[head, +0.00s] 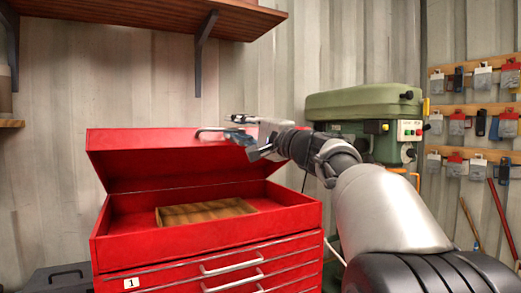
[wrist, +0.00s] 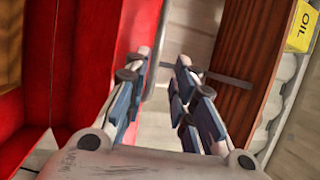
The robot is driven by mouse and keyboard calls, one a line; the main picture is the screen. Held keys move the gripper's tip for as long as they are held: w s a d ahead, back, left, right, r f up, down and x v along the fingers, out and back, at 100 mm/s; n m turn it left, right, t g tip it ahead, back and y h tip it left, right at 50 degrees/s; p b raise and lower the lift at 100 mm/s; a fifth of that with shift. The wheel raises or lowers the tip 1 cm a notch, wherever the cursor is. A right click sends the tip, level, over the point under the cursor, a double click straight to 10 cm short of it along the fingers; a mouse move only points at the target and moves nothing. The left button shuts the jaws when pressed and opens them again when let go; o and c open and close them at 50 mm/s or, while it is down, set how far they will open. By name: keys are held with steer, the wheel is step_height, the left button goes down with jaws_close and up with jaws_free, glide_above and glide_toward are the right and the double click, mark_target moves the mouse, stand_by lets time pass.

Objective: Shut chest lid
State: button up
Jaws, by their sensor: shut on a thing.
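The red tool chest (head: 108,246) stands with its lid (head: 135,160) raised and tilted up at the back. The open top holds a wooden tray (head: 162,217). A grey bar handle (head: 207,130) sits at the lid's upper edge. My gripper (head: 240,137) is at the right part of this handle, shut on it. In the wrist view, the handle bar (wrist: 158,60) runs between the fingers of my gripper (wrist: 163,62), closer to the left one. The red lid (wrist: 95,60) fills the left there. The exact contact of the fingers is hard to see.
A wooden wall shelf (head: 150,12) with dark brackets (head: 201,50) hangs above the chest. A green machine (head: 362,103) stands right of the chest, behind my arm. Tool racks (head: 470,110) line the right wall. Drawers with handles (head: 232,264) are below the open top.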

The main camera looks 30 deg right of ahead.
steer(key=shift+f+v, duration=0.2)
steer(key=shift+v, duration=0.65)
steer(key=shift+f+v, duration=0.2)
steer(key=shift+v, duration=0.65)
steer(key=shift+s+d+f, duration=0.45)
steer(key=shift+s+f, duration=0.3)
steer(key=shift+s, duration=0.15)
steer(key=shift+s+d+f, duration=0.45)
steer(key=shift+s+f, duration=0.35)
steer(key=shift+s, duration=0.1)
